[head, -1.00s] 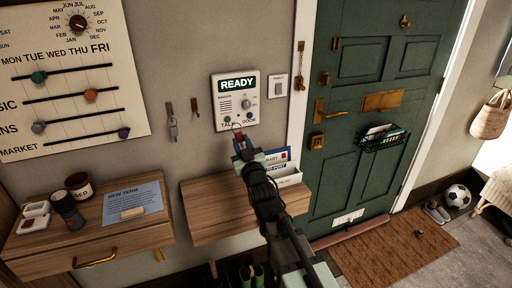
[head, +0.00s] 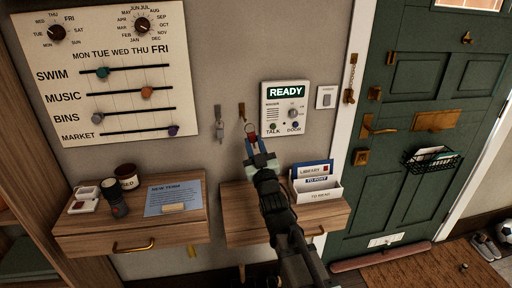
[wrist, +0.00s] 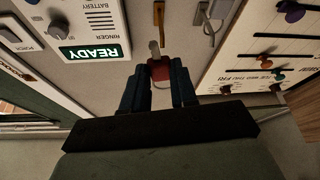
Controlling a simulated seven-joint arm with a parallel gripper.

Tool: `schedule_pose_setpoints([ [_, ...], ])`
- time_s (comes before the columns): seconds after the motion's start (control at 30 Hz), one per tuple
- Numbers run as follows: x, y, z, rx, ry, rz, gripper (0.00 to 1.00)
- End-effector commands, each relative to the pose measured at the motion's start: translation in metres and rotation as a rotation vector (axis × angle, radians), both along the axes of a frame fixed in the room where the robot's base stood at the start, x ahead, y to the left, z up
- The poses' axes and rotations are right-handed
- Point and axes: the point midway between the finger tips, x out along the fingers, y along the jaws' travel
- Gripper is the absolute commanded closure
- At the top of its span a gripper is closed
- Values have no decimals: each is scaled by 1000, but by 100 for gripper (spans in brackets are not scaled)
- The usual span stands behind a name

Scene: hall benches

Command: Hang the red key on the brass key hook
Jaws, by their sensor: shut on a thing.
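The red key (head: 252,136) is held between the fingertips of my gripper (head: 256,147), which is shut on it. In the wrist view the key's red head (wrist: 159,70) sits between the two dark fingers (wrist: 158,86), and its grey metal part sticks out beyond them. The brass key hook (head: 241,112) is on the wall just above and slightly left of the key in the head view. It also shows in the wrist view (wrist: 158,12), past the key's tip. I see a gap between key and hook; its depth is unclear.
A second hook left of it carries a grey key (head: 219,128). The intercom panel (head: 287,108) is close on the right. A wooden shelf (head: 238,233) with a letter rack (head: 318,188) is below. The slider board (head: 105,75) is at left, the green door (head: 410,130) at right.

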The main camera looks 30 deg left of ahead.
Motion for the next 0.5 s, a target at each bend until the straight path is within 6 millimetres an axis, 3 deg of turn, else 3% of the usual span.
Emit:
schedule_pose_setpoints([
  [0.5, 19, 18, -2, 0, 0, 0, 100],
])
